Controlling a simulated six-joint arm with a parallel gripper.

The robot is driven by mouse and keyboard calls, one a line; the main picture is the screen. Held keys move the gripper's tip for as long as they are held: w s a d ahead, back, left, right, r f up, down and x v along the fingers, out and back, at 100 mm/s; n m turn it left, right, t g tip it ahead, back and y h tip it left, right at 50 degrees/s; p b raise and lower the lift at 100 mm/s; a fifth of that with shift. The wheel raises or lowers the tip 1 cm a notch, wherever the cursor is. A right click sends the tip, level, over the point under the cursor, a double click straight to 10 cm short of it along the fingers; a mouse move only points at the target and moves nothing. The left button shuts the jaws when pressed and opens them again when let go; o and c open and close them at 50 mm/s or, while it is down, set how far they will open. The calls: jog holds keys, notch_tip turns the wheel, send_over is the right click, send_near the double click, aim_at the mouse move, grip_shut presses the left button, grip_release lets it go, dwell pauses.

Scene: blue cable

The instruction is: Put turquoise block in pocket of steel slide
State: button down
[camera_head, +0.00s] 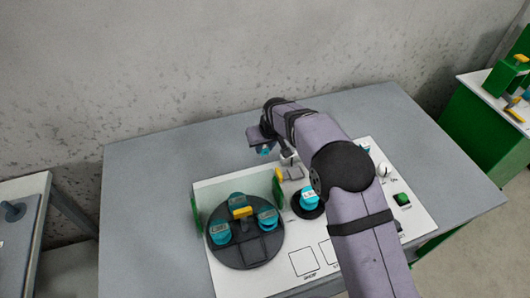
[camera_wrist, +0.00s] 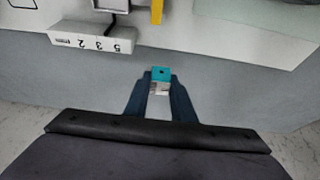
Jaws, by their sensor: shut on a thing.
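My gripper (camera_head: 264,150) is shut on a turquoise block (camera_wrist: 161,72). In the wrist view the block sits between the two dark fingertips (camera_wrist: 159,84), with a pale face below its turquoise top. In the head view the block (camera_head: 265,153) shows small under the gripper, above the bare grey table behind the white panel. A grey, open-topped piece (camera_wrist: 111,5), which looks like the steel slide with its pocket, is cut by the top edge of the wrist view. It is apart from the gripper. In the head view my arm partly hides that area (camera_head: 293,173).
A dark round turntable (camera_head: 246,256) carries several turquoise pieces and a yellow handle (camera_head: 242,212). Beside it a turquoise-and-white piece (camera_head: 309,198) stands on a dark disc. A white numbered block (camera_wrist: 92,38) and yellow bar (camera_wrist: 157,10) are near the slide. The table's left side is clear.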

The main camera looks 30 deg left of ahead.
aim_at(265, 152)
jog(key=shift+f+p, duration=0.4)
jog(key=shift+f, duration=1.3)
jog(key=shift+f, duration=0.15)
jog(key=shift+f, duration=0.15)
jog(key=c, duration=1.5)
grip_release()
jog(key=shift+v, duration=0.8)
jog(key=b+v, duration=0.2)
jog(key=v, duration=0.9)
